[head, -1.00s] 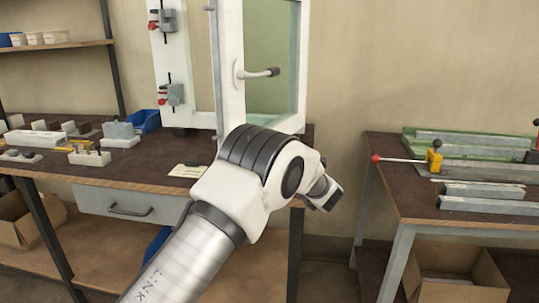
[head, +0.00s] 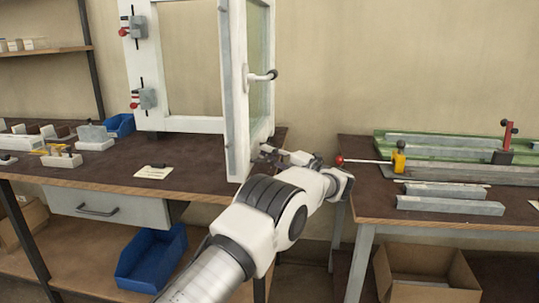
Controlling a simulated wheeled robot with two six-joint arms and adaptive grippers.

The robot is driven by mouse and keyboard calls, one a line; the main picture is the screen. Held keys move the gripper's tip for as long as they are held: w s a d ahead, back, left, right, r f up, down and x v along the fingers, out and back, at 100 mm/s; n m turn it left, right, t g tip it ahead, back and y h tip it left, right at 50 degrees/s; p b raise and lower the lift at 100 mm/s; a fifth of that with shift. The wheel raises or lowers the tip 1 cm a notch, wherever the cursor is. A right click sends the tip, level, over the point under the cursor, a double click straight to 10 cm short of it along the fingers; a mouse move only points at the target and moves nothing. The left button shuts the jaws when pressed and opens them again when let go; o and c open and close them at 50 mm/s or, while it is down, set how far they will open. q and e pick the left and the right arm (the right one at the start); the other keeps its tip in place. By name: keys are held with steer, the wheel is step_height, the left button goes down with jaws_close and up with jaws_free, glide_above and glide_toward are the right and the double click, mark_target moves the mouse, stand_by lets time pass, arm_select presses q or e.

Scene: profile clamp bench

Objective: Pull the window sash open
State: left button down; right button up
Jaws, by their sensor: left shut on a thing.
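The window sash (head: 236,110) is a white frame with a greenish pane, standing swung out at an angle from the white window frame (head: 180,124) on the bench. My left gripper (head: 268,153) is low on the right side of the sash, below the handle, and is shut on the sash. Its fingertips are small and partly hard to make out against the sash. My right gripper is not in view.
Clamps (head: 143,98) sit on the left post of the window frame. Small blocks, a paper note (head: 154,172) and a blue bin (head: 120,125) are on the left bench. The right bench holds metal profiles (head: 450,205) and a red-knobbed clamp (head: 398,160).

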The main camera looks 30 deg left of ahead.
arm_select(q)
steer(key=c, duration=1.2)
jaws_free()
steer(key=shift+a, duration=0.2)
steer(key=d+f, duration=0.2)
steer(key=d, duration=1)
steer(key=shift+s, duration=0.35)
